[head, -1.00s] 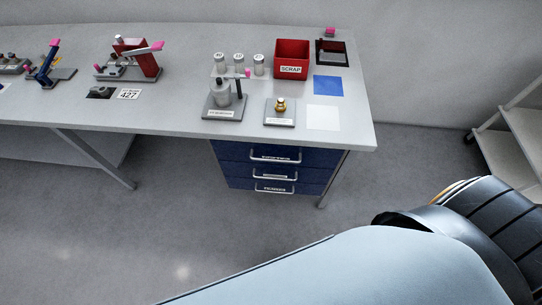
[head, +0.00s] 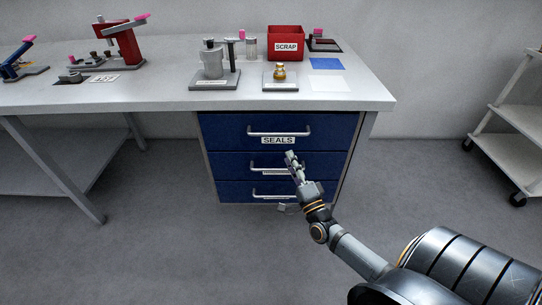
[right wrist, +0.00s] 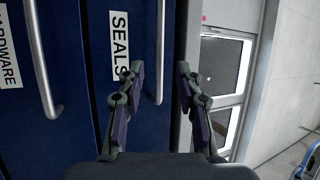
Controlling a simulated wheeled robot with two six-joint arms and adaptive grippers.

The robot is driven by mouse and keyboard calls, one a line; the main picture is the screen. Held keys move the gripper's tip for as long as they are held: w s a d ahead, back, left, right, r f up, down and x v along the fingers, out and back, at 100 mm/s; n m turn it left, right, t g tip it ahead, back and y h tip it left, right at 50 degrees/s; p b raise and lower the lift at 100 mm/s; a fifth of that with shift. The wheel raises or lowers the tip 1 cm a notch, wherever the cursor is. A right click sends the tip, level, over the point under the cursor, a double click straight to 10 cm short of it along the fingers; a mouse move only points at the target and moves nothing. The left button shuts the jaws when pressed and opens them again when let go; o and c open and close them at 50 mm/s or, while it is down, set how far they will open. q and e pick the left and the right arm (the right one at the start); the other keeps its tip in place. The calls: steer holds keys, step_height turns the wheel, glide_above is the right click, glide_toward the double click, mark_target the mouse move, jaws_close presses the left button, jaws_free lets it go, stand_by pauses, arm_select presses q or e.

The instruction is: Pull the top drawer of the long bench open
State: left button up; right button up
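The long bench (head: 180,98) has a blue drawer stack under its right end. The top drawer (head: 225,132), labelled SEALS, looks shut, with a silver bar handle (head: 278,132) above the label. My right gripper (head: 291,158) is in front of the stack, just below the SEALS label in the head view. In the right wrist view the gripper (right wrist: 158,75) is open and empty. The top drawer's handle (right wrist: 160,50) shows between its fingertips, nearer the left one; I cannot tell how far ahead it is. My left gripper is not in view.
The middle drawer's handle (head: 262,169) is partly behind my right gripper. The bench top holds a red SCRAP bin (head: 286,43), a grey canister fixture (head: 214,68) and a small brass part (head: 279,72). A white shelf cart (head: 515,135) stands at right.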

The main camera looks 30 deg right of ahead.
mark_target(278, 133)
steer(key=x, duration=1)
steer(key=shift+w+d+r+b, duration=0.1)
steer(key=shift+w+b, duration=0.2)
steer(key=shift+b, duration=0.1)
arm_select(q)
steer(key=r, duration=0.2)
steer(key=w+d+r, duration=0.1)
arm_select(e)
steer(key=shift+c, duration=0.4)
jaws_close()
